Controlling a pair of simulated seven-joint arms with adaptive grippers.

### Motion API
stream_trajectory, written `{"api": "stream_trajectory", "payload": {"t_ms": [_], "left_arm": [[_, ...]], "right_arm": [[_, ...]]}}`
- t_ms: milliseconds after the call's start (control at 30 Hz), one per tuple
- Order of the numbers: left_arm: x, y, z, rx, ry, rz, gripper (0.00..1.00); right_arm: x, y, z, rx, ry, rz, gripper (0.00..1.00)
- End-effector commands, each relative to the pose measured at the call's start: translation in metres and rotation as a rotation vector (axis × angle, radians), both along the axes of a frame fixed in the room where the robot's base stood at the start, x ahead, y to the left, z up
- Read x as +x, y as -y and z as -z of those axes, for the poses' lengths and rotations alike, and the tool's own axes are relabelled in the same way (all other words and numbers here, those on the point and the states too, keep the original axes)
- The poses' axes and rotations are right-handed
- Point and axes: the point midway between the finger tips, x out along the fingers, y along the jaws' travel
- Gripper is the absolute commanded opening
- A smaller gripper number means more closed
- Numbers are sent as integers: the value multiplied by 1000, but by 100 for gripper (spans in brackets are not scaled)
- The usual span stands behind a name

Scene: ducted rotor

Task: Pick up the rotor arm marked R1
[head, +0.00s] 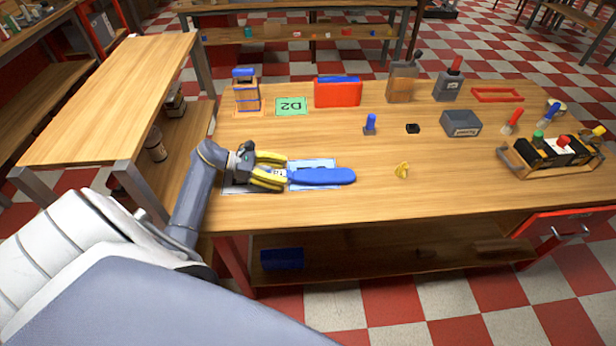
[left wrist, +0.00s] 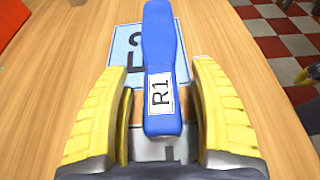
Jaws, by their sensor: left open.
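The blue rotor arm (head: 322,177) lies on the left part of the table, partly over a light blue marked card (head: 300,165). In the left wrist view the rotor arm (left wrist: 160,60) has a white R1 label near its close end. My left gripper (head: 268,170) has yellow fingers and is open. In the left wrist view the gripper's fingers (left wrist: 162,115) stand on either side of the labelled end, with a gap on each side. The card (left wrist: 125,60) shows under the rotor arm.
A green D2 card (head: 291,106), a wooden block stand (head: 247,97) and a red holder (head: 338,94) are at the back left. The front middle is clear.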

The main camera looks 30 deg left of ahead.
Motion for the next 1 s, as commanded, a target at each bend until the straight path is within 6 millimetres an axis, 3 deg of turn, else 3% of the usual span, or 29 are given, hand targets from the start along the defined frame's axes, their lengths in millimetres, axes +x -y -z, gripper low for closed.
{"api": "stream_trajectory", "payload": {"t_ms": [300,633,1000], "left_arm": [[13,16,8,-1,0,-1,62],[14,18,9,-1,-1,0,62],[14,18,9,-1,-1,0,19]], "right_arm": [[-1,1,0,0,-1,0,0],[-1,2,0,-1,-1,-1,0],[-1,2,0,-1,-1,-1,0]]}}
